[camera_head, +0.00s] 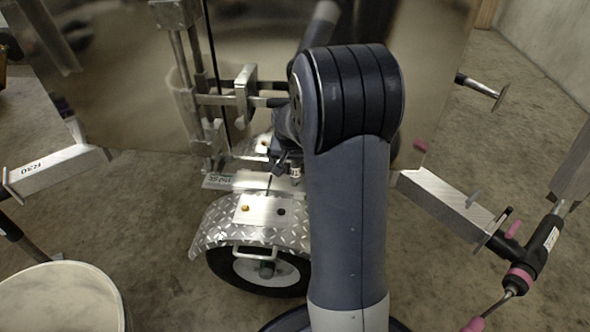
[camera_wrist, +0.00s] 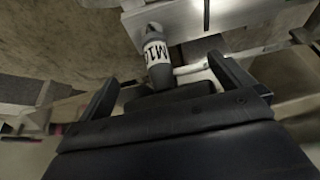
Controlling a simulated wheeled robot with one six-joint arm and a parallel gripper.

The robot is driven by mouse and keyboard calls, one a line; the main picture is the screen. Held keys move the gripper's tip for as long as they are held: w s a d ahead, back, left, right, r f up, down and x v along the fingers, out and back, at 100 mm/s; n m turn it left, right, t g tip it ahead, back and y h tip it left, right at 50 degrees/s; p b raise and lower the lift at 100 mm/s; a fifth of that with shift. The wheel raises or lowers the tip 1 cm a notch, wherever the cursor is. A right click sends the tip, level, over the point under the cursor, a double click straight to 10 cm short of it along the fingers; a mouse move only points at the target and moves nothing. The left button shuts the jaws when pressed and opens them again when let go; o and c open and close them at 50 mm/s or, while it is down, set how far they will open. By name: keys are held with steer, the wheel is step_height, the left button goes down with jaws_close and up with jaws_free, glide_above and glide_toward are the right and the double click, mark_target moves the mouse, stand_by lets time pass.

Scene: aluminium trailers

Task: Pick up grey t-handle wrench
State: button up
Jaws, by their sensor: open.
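My gripper is open, with a finger on each side of the piece. I cannot tell whether either finger touches it. Its lower end is hidden behind my gripper's body. In the head view my gripper (camera_head: 280,158) is beside the trailer frame, above the wheel fender, partly hidden by my arm. The wrench cannot be made out clearly there.
A diamond-plate fender (camera_head: 222,222) covers a wheel (camera_head: 262,270) below my gripper. Metal posts (camera_head: 190,85) rise to its left. A metal beam (camera_head: 445,205) and a black-and-pink tool (camera_head: 530,262) are at right. A round pale top (camera_head: 60,298) is at lower left.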

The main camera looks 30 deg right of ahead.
steer(key=shift+r, duration=0.2)
steer(key=c, duration=1.8)
